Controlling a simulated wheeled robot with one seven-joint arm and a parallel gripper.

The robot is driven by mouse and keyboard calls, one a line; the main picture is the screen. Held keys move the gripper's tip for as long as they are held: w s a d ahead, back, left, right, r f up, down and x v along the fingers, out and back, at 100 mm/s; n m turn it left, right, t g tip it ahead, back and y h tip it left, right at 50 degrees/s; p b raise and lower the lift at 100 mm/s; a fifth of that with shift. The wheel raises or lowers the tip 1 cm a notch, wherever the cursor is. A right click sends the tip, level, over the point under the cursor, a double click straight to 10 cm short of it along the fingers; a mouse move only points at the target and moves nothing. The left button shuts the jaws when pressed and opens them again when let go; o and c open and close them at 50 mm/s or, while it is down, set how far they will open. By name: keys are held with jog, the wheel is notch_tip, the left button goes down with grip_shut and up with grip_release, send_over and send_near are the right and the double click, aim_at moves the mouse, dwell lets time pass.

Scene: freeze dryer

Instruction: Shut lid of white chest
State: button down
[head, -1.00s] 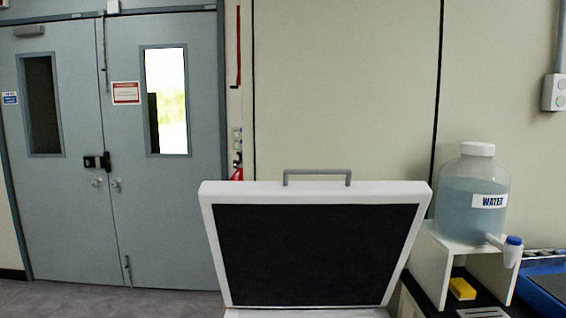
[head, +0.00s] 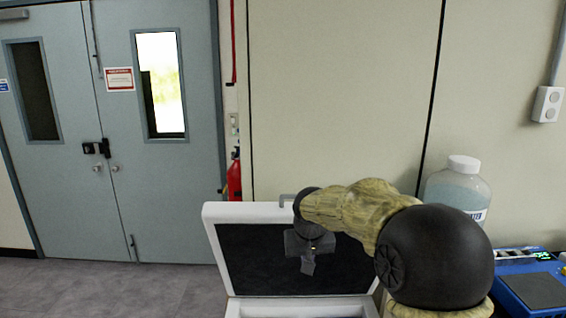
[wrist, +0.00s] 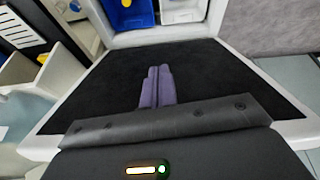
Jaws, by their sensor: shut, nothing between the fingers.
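The white chest (head: 300,309) stands at the lower middle of the head view, with its lid (head: 225,222) raised and leaning back. The lid has a white rim, a black inner panel and a grey handle (head: 284,200) on its top edge, partly hidden by my arm. My gripper (head: 308,266) hangs in front of the black panel, with its fingers closed and empty. In the wrist view, the closed fingers (wrist: 157,86) show against the black panel (wrist: 210,70) of the lid (wrist: 291,112). I cannot tell whether they touch it.
A water bottle (head: 455,188) stands right of the chest, partly behind my arm. A blue device (head: 535,285) is at the far right. Grey double doors (head: 165,220) and a red extinguisher (head: 234,180) are at the left. The floor (head: 110,290) there is clear.

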notch_tip(320, 180, up, 23)
jog(key=m+t+p, duration=0.1)
jog(key=t+p, duration=0.1)
jog(key=p, duration=1.1)
send_over(282, 196)
jog(key=shift+w+d+r, duration=0.1)
jog(key=shift+w+d, duration=0.05)
jog(key=p+x, duration=0.3)
jog(key=x, duration=0.7)
jog(key=shift+s+f+p, duration=0.2)
jog(key=shift+s+p, duration=0.2)
jog(key=shift+s, duration=1)
jog(key=shift+s+f, duration=0.2)
jog(key=shift+s, duration=0.55)
jog(key=shift+f, duration=0.15)
